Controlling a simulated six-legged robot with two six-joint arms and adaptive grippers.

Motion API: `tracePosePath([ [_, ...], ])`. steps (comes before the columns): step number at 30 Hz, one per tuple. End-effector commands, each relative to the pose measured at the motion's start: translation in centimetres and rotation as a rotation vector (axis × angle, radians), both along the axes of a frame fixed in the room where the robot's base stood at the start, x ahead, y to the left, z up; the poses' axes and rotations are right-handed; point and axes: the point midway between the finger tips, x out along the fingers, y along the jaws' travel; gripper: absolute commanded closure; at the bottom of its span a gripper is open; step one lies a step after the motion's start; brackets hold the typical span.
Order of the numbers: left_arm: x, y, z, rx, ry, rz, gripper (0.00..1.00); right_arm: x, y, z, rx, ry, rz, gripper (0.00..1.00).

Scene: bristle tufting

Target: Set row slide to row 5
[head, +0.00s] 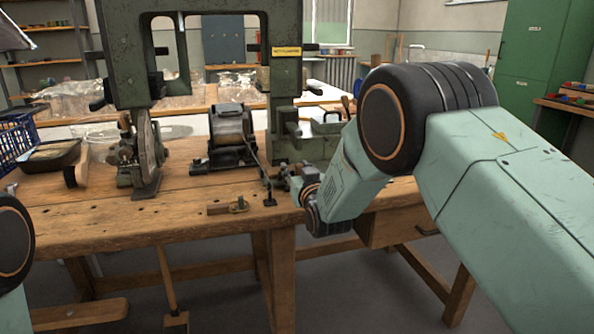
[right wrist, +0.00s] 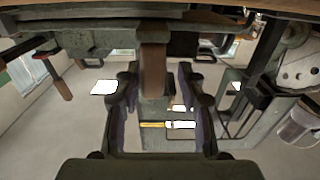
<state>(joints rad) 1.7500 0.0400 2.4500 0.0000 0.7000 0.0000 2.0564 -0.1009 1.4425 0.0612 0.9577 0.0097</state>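My right gripper (head: 288,183) is at the bench front, below the right post of the green machine (head: 284,110); in the head view my wrist partly hides it. In the right wrist view, its two dark fingers (right wrist: 158,105) stand apart. A brown upright piece (right wrist: 152,58) shows between them in the picture, with gaps on both sides; I cannot tell its depth or whether it belongs to the row slide. I cannot make out the slide's row marks. My left gripper is out of view.
The wooden bench (head: 110,225) has clear room at its front left. A black motor-like drum unit (head: 231,135) and an upright metal mechanism (head: 147,155) stand behind. A thin black lever (head: 262,172) slopes close to my right gripper. A blue crate (head: 15,140) is far left.

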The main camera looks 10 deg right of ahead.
Motion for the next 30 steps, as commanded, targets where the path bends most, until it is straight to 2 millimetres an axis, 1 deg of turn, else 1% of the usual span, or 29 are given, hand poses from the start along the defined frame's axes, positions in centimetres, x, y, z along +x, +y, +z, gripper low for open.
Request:
tracePosePath([
  [9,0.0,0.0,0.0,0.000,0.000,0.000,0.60,-0.1,0.1,0.0,0.001,0.000,-0.003,0.57],
  [14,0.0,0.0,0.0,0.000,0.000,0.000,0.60,-1.0,0.0,0.0,0.001,0.001,-0.004,0.57],
  [20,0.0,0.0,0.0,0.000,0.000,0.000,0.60,-3.8,-0.2,0.0,0.001,0.002,-0.004,0.57],
  [30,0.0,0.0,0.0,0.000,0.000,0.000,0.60,-9.1,-0.4,0.0,0.001,0.001,-0.003,0.57],
])
